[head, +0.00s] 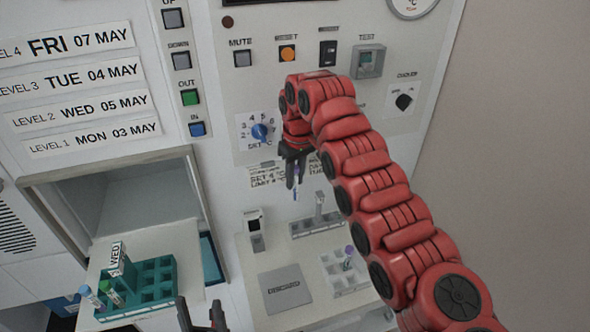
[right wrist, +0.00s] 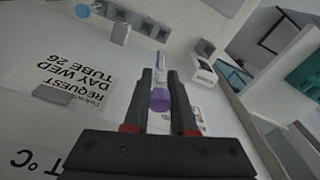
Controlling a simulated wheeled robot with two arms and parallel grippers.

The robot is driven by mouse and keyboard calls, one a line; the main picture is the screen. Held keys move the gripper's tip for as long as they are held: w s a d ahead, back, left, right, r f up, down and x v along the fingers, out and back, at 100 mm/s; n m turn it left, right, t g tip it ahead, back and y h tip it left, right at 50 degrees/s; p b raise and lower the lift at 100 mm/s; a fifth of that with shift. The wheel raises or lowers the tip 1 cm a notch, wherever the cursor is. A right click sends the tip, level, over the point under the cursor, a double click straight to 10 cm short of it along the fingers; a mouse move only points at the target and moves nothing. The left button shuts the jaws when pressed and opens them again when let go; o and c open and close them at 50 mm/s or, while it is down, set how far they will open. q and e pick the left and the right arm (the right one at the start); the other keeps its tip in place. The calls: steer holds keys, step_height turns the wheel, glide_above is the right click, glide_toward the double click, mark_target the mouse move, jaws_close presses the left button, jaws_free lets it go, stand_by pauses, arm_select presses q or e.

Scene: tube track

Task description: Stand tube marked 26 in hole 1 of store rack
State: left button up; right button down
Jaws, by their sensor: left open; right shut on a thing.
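My right gripper (head: 296,178) is shut on a tube with a purple cap (right wrist: 160,99). It holds the tube in the air in front of the panel, above the grey rack; no number is readable on it. A teal rack (head: 165,284) with a WED label (head: 116,259) stands on the pulled-out shelf at the lower left. It holds a blue-capped tube (head: 88,293) and a green-capped tube (head: 108,291), and several of its holes look empty. Hole numbers are not readable. My left gripper (head: 201,312) is open and empty at the bottom, right of the teal rack.
A grey rack (head: 322,226) stands on the bench below my right gripper. A pale rack (head: 345,283) nearer holds a purple-capped tube (head: 349,252). A grey plate marked DISCARD (head: 286,292) and a small scanner-like device (head: 255,233) lie left of them. A request card (right wrist: 62,75) reads DAY WED, TUBE 26.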

mark_target(294, 192)
steer(key=shift+f+n+p, duration=0.2)
steer(key=shift+n+p, duration=0.1)
steer(key=shift+n, duration=0.5)
steer(key=n, duration=0.1)
steer(key=f+n+p, duration=0.1)
steer(key=n, duration=0.1)
steer(key=f+n+p, duration=0.1)
steer(key=shift+s+n+y, duration=0.25)
steer(key=shift+n+y, duration=0.05)
steer(key=shift+n, duration=0.1)
steer(key=n, duration=0.1)
steer(key=f+n+p, duration=0.1)
steer(key=n, duration=0.1)
steer(key=shift+a+f+g, duration=0.1)
steer(key=shift+f+g, duration=0.15)
steer(key=shift+g, duration=0.15)
steer(key=shift+s+f+n, duration=0.1)
steer(key=shift+f+n, duration=0.25)
steer(key=shift+n, duration=0.15)
steer(key=shift+f+p, duration=0.35)
steer(key=shift+f, duration=1.95)
steer(key=shift+b, duration=0.55)
steer(key=shift+f, duration=0.1)
steer(key=shift+f+b, duration=0.1)
steer(key=shift+b, duration=0.45)
